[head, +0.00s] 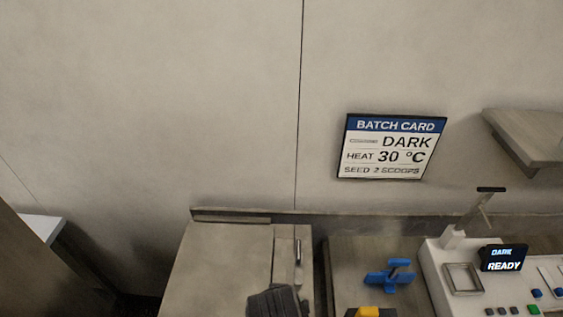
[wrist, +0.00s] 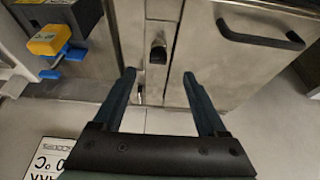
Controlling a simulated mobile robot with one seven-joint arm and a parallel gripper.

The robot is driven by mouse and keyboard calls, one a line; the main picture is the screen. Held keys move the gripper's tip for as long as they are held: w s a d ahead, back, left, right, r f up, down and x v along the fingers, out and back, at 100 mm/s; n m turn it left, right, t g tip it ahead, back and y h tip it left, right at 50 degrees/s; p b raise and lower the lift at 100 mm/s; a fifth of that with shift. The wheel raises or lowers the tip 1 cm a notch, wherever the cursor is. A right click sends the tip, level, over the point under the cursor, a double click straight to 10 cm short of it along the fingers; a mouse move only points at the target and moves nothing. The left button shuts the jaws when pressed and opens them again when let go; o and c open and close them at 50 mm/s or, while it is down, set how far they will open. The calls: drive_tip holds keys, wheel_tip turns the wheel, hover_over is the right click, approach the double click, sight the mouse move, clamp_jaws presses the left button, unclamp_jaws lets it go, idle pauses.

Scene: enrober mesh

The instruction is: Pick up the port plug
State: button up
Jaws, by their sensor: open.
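A short dark stub (wrist: 157,52), which looks like the port plug, stands in a narrow metal strip in the wrist view. I cannot be sure that it is the plug. I cannot make it out in the head view. My gripper (wrist: 158,74) is open and empty. Its two fingers lie on either side of the strip in the picture, with the stub a little above the space between the tips. No contact shows. A dark part of my arm end shows at the bottom of the head view (head: 277,301).
A blue piece (head: 390,275) and a yellow block (head: 370,312) lie on the counter, right of the strip in the head view. A white control panel (head: 455,285) reads READY. A dark-handled panel (wrist: 250,45) flanks the strip. A batch card (head: 391,147) hangs on the wall.

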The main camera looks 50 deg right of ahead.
drive_tip(key=shift+d+p+x, duration=0.15)
drive_tip(key=shift+p+x, duration=0.45)
drive_tip(key=shift+x, duration=1.3)
drive_tip(key=shift+d+p+x, duration=0.2)
drive_tip(key=shift+p+x, duration=0.4)
drive_tip(key=shift+x, duration=1.3)
drive_tip(key=shift+w+r, duration=0.1)
drive_tip(key=shift+c, duration=0.2)
clamp_jaws()
